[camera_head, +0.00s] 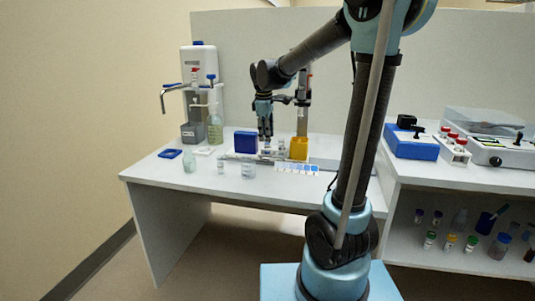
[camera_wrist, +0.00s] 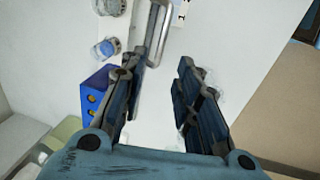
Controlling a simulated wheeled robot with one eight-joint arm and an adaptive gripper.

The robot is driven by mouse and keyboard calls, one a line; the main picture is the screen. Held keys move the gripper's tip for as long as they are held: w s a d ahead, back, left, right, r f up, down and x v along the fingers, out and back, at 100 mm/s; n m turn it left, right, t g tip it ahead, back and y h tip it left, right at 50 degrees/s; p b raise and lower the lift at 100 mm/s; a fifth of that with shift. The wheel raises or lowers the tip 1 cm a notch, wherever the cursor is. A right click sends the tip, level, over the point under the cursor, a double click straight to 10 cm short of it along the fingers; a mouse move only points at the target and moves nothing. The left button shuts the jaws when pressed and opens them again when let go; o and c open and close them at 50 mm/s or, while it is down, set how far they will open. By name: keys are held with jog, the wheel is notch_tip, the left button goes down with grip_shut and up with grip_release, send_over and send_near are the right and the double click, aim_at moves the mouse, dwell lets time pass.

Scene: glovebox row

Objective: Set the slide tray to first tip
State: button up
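A flat white strip with blue squares (camera_head: 297,168) lies near the front edge of the left bench in the head view. I cannot tell for sure whether this is the slide tray. My gripper (camera_head: 265,136) points down above the bench, between a blue box (camera_head: 246,142) and a yellow block (camera_head: 299,148). In the wrist view, my gripper (camera_wrist: 158,95) has its two fingers well apart, with only white surface visible between them. The blue box also shows there, left of the fingers (camera_wrist: 92,100). A pale U-shaped bar (camera_wrist: 163,30) is partly hidden behind the left finger.
Small clear jars (camera_head: 248,171) stand at the bench front. A soap bottle (camera_head: 215,130) and a dispenser (camera_head: 198,65) stand at the back left. My arm crosses the middle of the head view.

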aim_at(267, 156)
jog(key=f, duration=0.3)
jog(key=w+f, duration=0.1)
jog(key=f, duration=0.5)
jog(key=shift+w+d, duration=0.25)
jog(key=shift+w, duration=0.05)
grip_shut()
